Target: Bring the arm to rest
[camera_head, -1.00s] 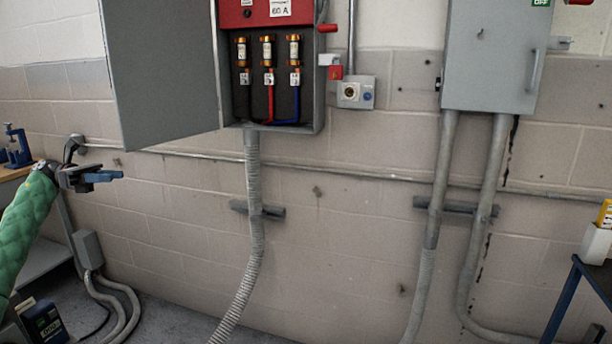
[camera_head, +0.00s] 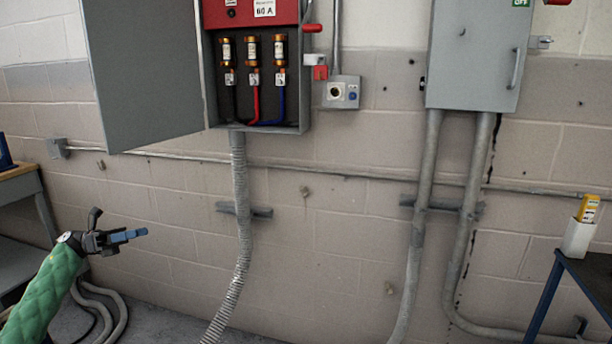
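My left gripper (camera_head: 128,237) is at the lower left, on the arm in a green padded sleeve. Its blue fingers point right, in front of the block wall, and touch nothing. The fingers look close together with nothing visible between them, but the side-on angle hides any gap. My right gripper is not in view.
An open grey fuse box (camera_head: 306,100) with its door (camera_head: 145,75) swung left hangs above. A closed grey cabinet (camera_head: 475,55) hangs at right. Conduits (camera_head: 240,190) run down the wall. A table (camera_head: 590,275) with a white holder (camera_head: 578,238) stands right; a bench (camera_head: 22,185) stands left.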

